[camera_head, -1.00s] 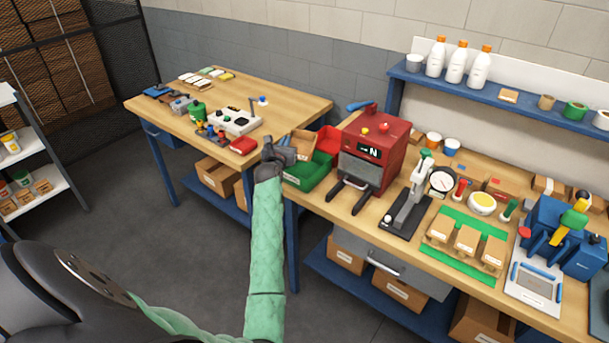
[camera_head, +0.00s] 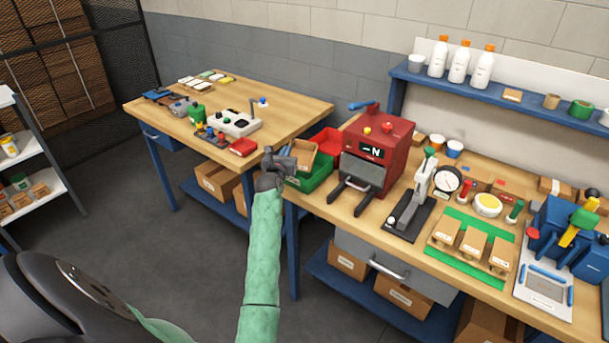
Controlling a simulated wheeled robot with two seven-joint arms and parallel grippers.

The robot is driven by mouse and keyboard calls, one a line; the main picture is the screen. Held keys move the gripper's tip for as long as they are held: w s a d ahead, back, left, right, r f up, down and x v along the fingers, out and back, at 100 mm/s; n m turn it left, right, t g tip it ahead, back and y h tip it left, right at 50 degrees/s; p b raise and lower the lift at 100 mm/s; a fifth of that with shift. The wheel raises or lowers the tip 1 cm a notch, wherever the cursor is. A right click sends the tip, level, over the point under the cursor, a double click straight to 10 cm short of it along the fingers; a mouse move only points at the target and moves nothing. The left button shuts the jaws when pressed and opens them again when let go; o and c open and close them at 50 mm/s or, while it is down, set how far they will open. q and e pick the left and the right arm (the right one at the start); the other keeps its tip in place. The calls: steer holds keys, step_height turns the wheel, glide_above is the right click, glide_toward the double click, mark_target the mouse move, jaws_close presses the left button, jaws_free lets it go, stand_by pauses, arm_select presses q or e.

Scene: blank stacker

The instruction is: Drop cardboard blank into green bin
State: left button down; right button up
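The cardboard blank (camera_head: 304,154) is a small brown piece, tilted, at the mouth of the green bin (camera_head: 318,179). The green bin stands on the right workbench near its left end, and the blank covers part of its inside. My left gripper (camera_head: 290,161) comes in from below on the green-sleeved arm. It is at the left side of the bin, with its fingers at the blank's left edge, and appears shut on it. The fingertips are small and partly hidden. My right gripper is out of view.
A red bin (camera_head: 327,138) stands just behind the green bin. A red press (camera_head: 378,150) is close on the right. The left workbench (camera_head: 290,108) holds a red box (camera_head: 243,147) and small tools. Farther right are a black-based stand and several cartons on a green mat (camera_head: 455,268).

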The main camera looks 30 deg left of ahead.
arm_select(q)
steer(key=c, duration=1.6)
jaws_free()
